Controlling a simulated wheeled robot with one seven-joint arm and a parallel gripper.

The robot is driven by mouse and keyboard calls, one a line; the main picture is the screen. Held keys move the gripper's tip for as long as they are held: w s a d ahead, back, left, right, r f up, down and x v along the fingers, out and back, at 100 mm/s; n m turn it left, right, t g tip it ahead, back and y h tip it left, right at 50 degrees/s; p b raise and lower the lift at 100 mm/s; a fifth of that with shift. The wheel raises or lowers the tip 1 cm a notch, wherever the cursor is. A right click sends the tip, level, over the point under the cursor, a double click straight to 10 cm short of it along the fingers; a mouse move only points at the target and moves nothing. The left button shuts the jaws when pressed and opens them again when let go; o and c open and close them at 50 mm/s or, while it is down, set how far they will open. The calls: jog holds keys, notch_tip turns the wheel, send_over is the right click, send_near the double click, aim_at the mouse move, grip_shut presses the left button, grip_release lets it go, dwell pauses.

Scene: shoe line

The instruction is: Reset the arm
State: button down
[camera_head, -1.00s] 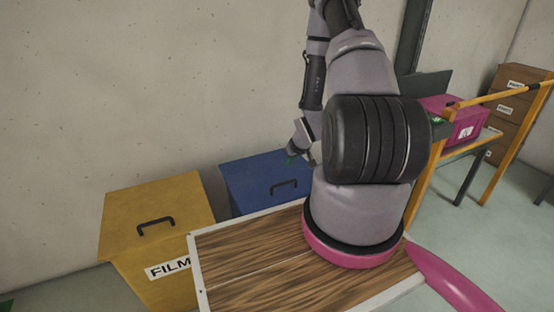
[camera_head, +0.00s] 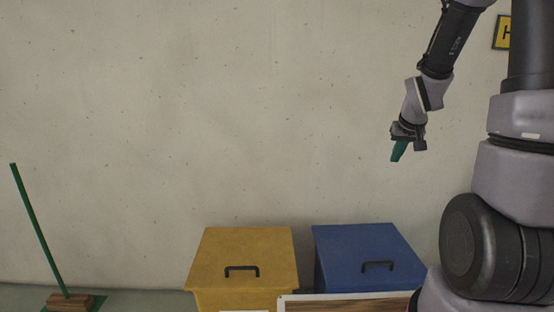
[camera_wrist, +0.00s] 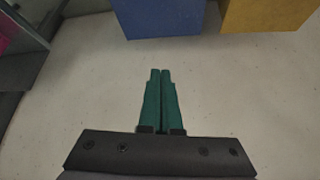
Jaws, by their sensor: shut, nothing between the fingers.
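My arm rises at the right of the head view and its forearm hangs down in front of the bare wall. My gripper (camera_head: 398,152) points downward there, well above the blue bin. In the wrist view, the two green fingers of my gripper (camera_wrist: 160,72) lie side by side, shut with nothing between them. The fingers touch no object in either view.
A yellow bin (camera_head: 240,250) and a blue bin (camera_head: 365,245), both lidded with black handles, stand against the wall (camera_head: 200,120). A green-handled broom (camera_head: 40,230) stands at the left. A white-edged wooden surface (camera_head: 345,303) shows at the bottom.

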jog(key=s+a+r+m+y, duration=0.1)
jog(key=s+a+r, duration=0.4)
jog(key=s+r, duration=0.4)
jog(key=s+a+r+m+y, duration=0.1)
jog(key=s+a+r+y, duration=0.1)
jog(key=s+a+r, duration=0.4)
jog(key=s+r, duration=0.3)
jog(key=s, duration=0.3)
jog(key=shift+s+r+t, duration=0.2)
jog(key=shift+s+t, duration=0.1)
jog(key=shift+s, duration=0.1)
